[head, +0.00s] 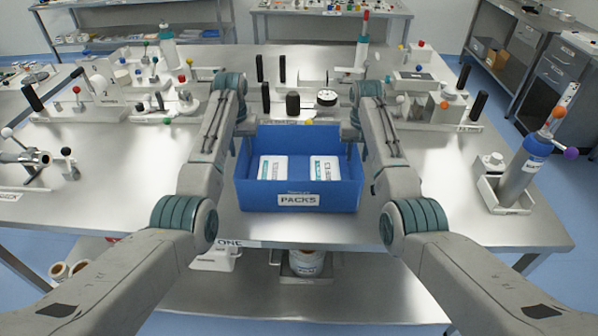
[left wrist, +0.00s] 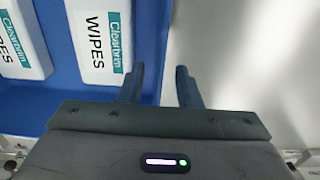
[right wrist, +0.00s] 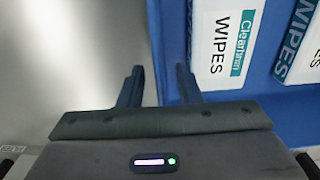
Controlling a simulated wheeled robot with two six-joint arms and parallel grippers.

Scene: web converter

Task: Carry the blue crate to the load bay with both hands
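The blue crate (head: 270,196), labelled PACKS, stands on the steel table in front of me, with white Clearbrim wipes packs (head: 272,168) inside. My left gripper (head: 243,132) is at the crate's left side. In the left wrist view its fingers (left wrist: 159,85) are apart, with the crate's side wall (left wrist: 157,30) between them. My right gripper (head: 352,132) is at the right side. In the right wrist view its fingers (right wrist: 158,85) are apart, at the crate's other side wall (right wrist: 168,35). Whether any finger touches a wall is not clear.
Several fixtures with knobs and black handles stand behind the crate and to its left and right. A grey-blue cylinder (head: 522,168) in a white holder stands at the right. Bare table lies on both sides of the crate. A shelf below holds a white container (head: 306,263).

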